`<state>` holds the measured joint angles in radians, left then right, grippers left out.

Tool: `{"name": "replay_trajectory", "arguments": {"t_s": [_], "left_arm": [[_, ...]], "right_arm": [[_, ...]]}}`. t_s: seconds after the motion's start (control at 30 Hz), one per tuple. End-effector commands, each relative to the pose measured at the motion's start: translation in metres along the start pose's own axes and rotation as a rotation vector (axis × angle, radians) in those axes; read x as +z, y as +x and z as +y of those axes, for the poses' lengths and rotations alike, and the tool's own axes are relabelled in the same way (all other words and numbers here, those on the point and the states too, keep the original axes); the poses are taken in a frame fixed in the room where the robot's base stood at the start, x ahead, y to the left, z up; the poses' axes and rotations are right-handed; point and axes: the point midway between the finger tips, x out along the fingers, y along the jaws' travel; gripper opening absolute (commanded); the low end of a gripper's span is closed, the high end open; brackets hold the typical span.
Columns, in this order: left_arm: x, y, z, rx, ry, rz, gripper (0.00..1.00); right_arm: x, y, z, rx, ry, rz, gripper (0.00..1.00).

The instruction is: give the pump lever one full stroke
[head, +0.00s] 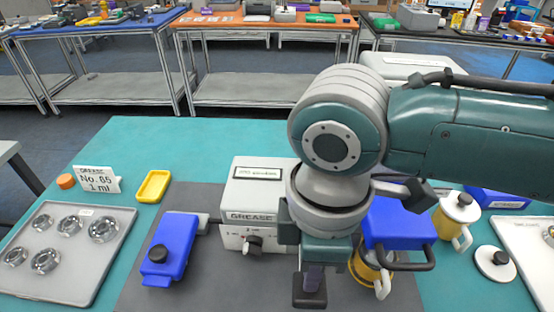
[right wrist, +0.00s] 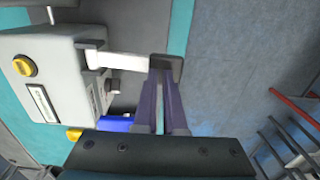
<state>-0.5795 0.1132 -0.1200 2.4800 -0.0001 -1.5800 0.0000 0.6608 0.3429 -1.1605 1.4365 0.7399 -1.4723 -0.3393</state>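The grease pump (head: 257,190) is a pale box marked GREASE on the dark mat, and it also shows at the left of the right wrist view (right wrist: 40,75). Its lever (right wrist: 125,60) is a pale bar reaching out from the box to a dark grip (right wrist: 167,67). My right gripper (right wrist: 163,80) has its purple fingers at this grip and appears shut on it, with a narrow gap between the fingers. In the head view the dark grip (head: 310,291) shows below the gripper (head: 312,270). My right arm hides the box's right side and most of the lever. My left gripper is out of view.
A blue unit (head: 172,245) with a black knob stands left of the pump, another blue part (head: 398,222) right of it. A yellow pot (head: 452,212) stands right.

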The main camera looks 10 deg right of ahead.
Motion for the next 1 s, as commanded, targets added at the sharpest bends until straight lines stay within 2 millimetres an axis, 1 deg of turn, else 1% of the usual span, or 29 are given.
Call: {"name": "replay_trajectory", "arguments": {"t_s": [0.03,0.5,0.57,0.83,1.0], "left_arm": [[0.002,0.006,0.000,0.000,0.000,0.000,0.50],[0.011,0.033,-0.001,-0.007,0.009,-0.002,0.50],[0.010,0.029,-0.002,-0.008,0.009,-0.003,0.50],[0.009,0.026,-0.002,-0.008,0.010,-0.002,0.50],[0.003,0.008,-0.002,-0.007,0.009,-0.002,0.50]], "right_arm": [[0.001,0.008,0.001,0.004,0.002,-0.002,0.00],[0.002,0.047,0.002,0.005,0.002,-0.004,0.00],[0.002,0.043,0.002,0.005,0.002,-0.003,0.00],[0.002,0.040,0.002,0.005,0.002,-0.004,0.00],[0.002,0.022,0.002,0.004,0.002,-0.005,0.00]]}}
